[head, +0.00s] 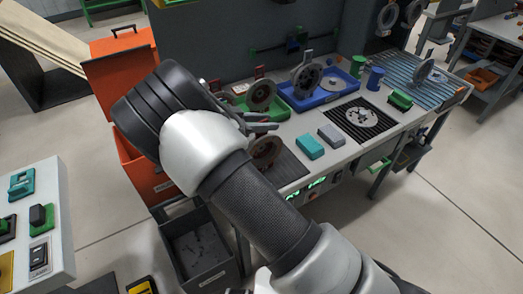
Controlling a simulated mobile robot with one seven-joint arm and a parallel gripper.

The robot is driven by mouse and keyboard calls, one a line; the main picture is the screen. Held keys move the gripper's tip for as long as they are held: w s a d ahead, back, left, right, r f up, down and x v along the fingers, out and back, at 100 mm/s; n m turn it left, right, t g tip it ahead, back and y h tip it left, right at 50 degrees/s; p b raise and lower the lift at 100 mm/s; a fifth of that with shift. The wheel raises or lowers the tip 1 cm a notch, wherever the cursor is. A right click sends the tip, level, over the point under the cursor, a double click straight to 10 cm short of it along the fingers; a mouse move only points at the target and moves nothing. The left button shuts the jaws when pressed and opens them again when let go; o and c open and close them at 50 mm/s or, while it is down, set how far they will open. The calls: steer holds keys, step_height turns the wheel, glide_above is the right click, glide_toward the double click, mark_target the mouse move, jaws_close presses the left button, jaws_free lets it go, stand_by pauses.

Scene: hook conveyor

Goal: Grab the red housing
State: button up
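My gripper (272,121) reaches over the left part of the workbench (300,178), its fingers pointing right. The two fingers show a gap with nothing seen between them. A reddish-brown round part (266,151) stands just below the fingers, partly covered by my arm; I cannot tell for sure whether it is the red housing. Small red pieces stand at the back, one at the left (214,87) and one by the green tray (259,72). A dark ring-shaped part (262,93) stands in the green tray, just behind the fingers.
A blue tray (338,96) holds round parts. Teal (310,147) and grey (331,135) blocks lie in front, near a black grate (378,133). An orange cabinet (118,66) and a dark bin (200,252) stand left. Open floor lies at right.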

steer(key=shift+x, duration=1.25)
jaws_close()
steer(key=shift+w+r, duration=0.1)
steer(key=shift+r, duration=0.05)
stand_by(0.4)
